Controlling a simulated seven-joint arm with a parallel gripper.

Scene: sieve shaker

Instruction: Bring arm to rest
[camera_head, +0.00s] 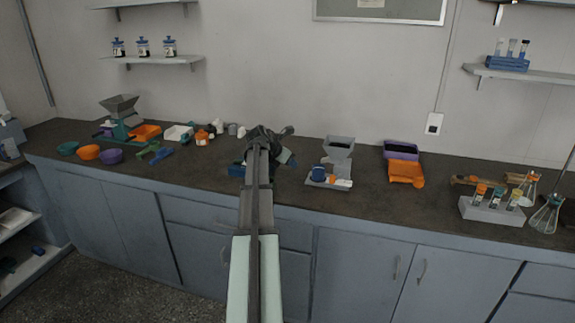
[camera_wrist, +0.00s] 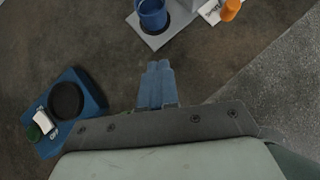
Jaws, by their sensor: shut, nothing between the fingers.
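My gripper (camera_wrist: 158,66) shows in the wrist view with its blue fingers together and nothing between them. It is above the dark counter (camera_wrist: 105,50), between a blue block device and a grey stand. The blue cup also shows in the wrist view (camera_wrist: 152,14).
A blue block with a dark round recess (camera_wrist: 68,100) lies left of my fingers. Orange (camera_head: 406,172) and purple (camera_head: 402,150) trays stand right of the hopper. A grey rack with vials (camera_head: 491,210) and flasks stand far right. Bowls (camera_head: 88,152) and another hopper (camera_head: 119,105) are at left.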

